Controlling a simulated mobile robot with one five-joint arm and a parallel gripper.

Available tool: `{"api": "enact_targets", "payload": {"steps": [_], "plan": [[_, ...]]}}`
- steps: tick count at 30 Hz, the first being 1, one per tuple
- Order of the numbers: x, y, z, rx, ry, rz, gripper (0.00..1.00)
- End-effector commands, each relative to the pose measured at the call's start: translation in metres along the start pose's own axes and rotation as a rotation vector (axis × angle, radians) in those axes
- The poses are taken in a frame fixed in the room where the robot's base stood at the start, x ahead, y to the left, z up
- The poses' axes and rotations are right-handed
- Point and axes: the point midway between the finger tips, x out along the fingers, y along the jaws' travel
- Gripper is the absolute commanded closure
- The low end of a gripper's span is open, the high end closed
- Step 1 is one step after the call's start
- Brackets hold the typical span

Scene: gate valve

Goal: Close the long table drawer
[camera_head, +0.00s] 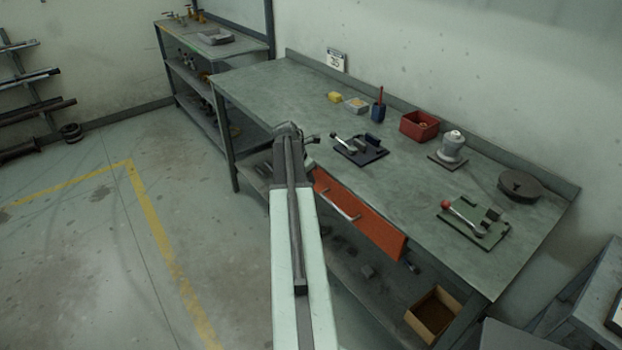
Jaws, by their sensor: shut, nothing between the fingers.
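The long table (290,88) is a grey workbench running along the wall. Its drawer (370,222) has an orange front with a pale bar handle (341,205), below the table's front edge. The left end of the drawer front is hidden behind my arm. I cannot tell exactly how far the drawer stands out. My gripper (313,138) is small in the view at the far end of my arm, near the table's front edge, up and left of the handle. It is shut and empty, apart from the handle.
On the tabletop are a black lever fixture (360,150), a red bin (419,125), a grey valve-like part (453,146) and a green plate with a red-knobbed lever (474,222). A wooden box (433,314) sits on the lower shelf.

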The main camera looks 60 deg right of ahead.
Motion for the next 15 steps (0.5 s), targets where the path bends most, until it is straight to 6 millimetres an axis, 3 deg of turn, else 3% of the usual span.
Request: {"api": "enact_targets", "payload": {"steps": [3, 4, 9, 15], "plan": [[-0.015, -0.006, -0.030, -0.003, 0.009, -0.002, 1.00], [-0.032, -0.005, -0.023, -0.001, 0.009, -0.003, 1.00], [-0.074, -0.005, -0.021, 0.000, 0.010, -0.004, 1.00], [-0.104, -0.005, -0.023, 0.001, 0.012, -0.005, 1.00]]}}
